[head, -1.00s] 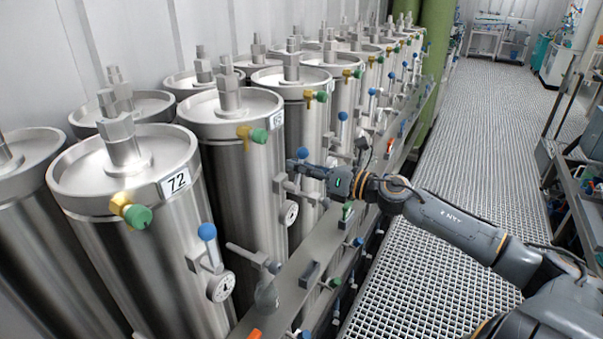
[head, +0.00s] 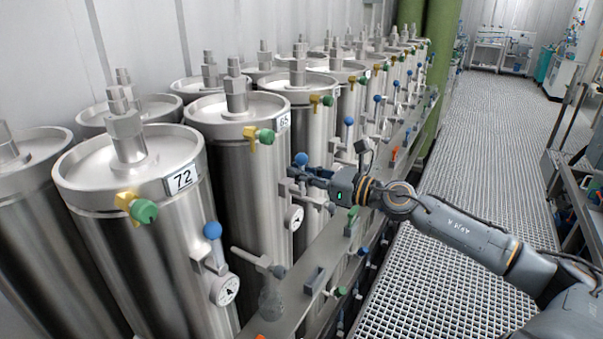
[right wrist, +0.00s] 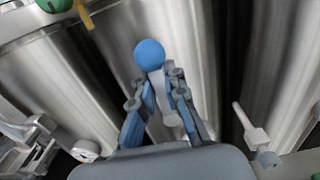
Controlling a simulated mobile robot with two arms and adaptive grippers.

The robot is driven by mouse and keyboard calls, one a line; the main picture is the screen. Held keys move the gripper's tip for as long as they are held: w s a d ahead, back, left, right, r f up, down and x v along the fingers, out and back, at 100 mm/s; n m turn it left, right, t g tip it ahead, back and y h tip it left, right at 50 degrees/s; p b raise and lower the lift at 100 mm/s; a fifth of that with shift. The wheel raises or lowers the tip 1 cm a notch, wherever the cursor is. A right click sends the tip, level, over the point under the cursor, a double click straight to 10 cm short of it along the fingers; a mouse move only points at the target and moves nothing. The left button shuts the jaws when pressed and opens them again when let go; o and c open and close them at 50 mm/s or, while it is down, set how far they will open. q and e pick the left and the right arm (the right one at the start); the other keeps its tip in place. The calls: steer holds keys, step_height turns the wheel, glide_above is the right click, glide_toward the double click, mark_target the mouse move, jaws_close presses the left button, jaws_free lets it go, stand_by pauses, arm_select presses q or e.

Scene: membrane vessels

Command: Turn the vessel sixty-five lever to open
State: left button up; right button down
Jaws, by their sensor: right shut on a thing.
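The vessel labelled 65 (head: 235,150) is a tall steel cylinder behind vessel 72 in the head view. Its lever has a blue ball end (head: 301,159) and sits on the vessel's side above a round gauge (head: 294,217). My right gripper (head: 297,173) reaches in from the right and is at this lever. In the right wrist view the gripper (right wrist: 167,95) is shut on the lever's grey stem, with the blue ball (right wrist: 149,54) showing above the fingertips. The stem's lower part is partly hidden by the fingers. My left gripper is not in view.
Vessel 72 (head: 140,240) stands nearer, with its own blue-ended lever (head: 212,231) and gauge. Several more vessels line the wall behind. A steel rail (head: 325,262) with fittings runs along their front. The grated floor (head: 470,200) at right is clear.

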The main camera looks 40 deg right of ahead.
steer(key=shift+f, duration=0.1)
steer(key=c, duration=1.3)
jaws_free()
steer(key=shift+c, duration=0.2)
steer(key=v, duration=1.2)
